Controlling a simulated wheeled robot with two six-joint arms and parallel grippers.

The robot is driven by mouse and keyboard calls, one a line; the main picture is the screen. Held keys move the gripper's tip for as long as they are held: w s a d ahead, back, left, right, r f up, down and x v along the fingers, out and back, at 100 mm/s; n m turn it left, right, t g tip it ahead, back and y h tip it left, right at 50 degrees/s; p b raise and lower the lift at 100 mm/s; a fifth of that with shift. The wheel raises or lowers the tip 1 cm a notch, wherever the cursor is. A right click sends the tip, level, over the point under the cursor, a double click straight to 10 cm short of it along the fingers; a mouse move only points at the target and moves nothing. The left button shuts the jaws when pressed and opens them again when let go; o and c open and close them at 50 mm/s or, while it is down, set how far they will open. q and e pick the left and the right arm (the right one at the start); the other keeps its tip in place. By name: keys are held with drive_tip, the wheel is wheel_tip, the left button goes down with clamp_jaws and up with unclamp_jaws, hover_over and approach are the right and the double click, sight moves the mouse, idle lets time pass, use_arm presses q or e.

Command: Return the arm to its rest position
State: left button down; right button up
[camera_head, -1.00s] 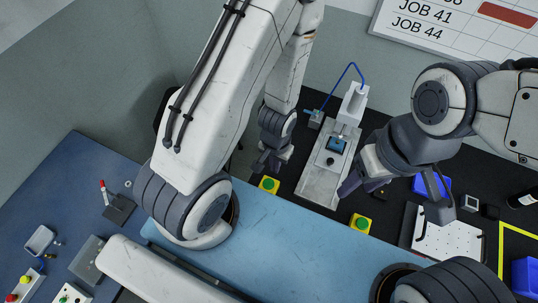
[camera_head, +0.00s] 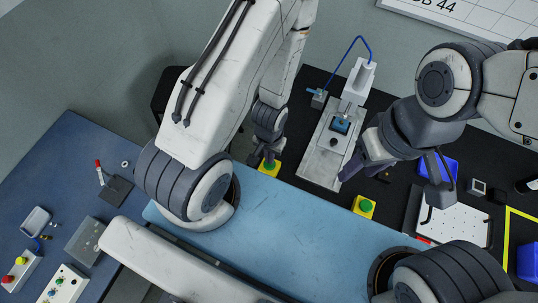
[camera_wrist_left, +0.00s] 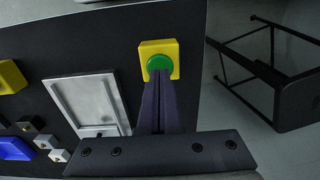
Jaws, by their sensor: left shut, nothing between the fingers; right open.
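My left gripper (camera_head: 267,155) is shut and empty. In the head view its fingertips are at the left yellow button box (camera_head: 270,168) and partly cover it. In the left wrist view the shut fingers (camera_wrist_left: 161,95) reach the green button (camera_wrist_left: 159,64) on that box; I cannot tell whether they press it. My right gripper (camera_head: 361,169) is open beside the right side of the grey gantry base plate (camera_head: 322,166). Its arm hides part of it.
The gantry screwdriver's white column (camera_head: 361,78) stands behind a small blue part (camera_head: 342,125). A second yellow button box (camera_head: 364,206) is at the front edge. A white perforated board (camera_head: 458,222) and blue bins are at right. A stool (camera_wrist_left: 285,85) stands beyond the table edge.

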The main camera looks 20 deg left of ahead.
idle(0.3)
use_arm(q)
drive_tip(key=d+r+m, duration=0.2)
drive_tip(key=d+r, duration=0.2)
drive_tip(key=r, duration=0.3)
drive_tip(key=s+d+r+m, duration=0.1)
drive_tip(key=d+r, duration=0.2)
drive_tip(key=r, duration=0.4)
drive_tip(key=d+r+m, duration=0.2)
drive_tip(key=d+r, duration=0.2)
drive_tip(key=r, duration=0.4)
drive_tip(key=s+r+m+h, duration=0.1)
drive_tip(key=s+r+m, duration=0.1)
drive_tip(key=s+r, duration=0.5)
drive_tip(key=shift+r, duration=0.2)
